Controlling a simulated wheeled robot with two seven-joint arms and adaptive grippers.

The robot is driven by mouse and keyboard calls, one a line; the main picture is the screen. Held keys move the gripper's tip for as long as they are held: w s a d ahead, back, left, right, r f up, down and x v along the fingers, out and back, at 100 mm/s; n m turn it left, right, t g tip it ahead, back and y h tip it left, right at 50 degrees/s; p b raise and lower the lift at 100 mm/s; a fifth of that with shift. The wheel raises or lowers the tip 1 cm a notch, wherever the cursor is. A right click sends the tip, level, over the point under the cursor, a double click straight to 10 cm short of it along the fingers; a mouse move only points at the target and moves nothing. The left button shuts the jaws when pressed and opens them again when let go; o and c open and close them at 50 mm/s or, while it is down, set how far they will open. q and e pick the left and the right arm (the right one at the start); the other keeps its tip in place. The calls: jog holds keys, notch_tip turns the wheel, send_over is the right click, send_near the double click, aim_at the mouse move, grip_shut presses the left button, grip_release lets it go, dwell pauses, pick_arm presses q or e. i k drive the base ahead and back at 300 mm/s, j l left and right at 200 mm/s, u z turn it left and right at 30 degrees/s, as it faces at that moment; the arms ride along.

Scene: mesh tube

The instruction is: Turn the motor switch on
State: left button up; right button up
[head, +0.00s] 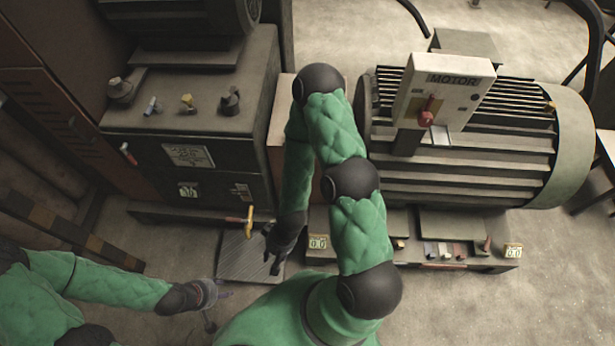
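The motor switch (427,112) is a red knob on the front of a pale box (445,90) labelled MOTOR. The box stands in front of the large ribbed grey motor (560,150) at the right. My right gripper (270,252) hangs low near the picture's middle, left of and well apart from the switch. Its fingers look spread and hold nothing I can see. My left gripper (212,304) is at the lower left, far from the switch. Its thin fingers look spread, with nothing visible between them.
A dark machine cabinet (200,130) with several knobs stands at the left. A yellow-handled part (249,222) is close to my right gripper. A low panel (455,252) with small switches and gauges runs below the motor. Bare floor (480,310) shows at the lower right.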

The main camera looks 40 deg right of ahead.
aim_at(425, 118)
jog(key=k+l+z, duration=0.2)
jog(key=k+l, duration=0.15)
jog(key=z, duration=1.6)
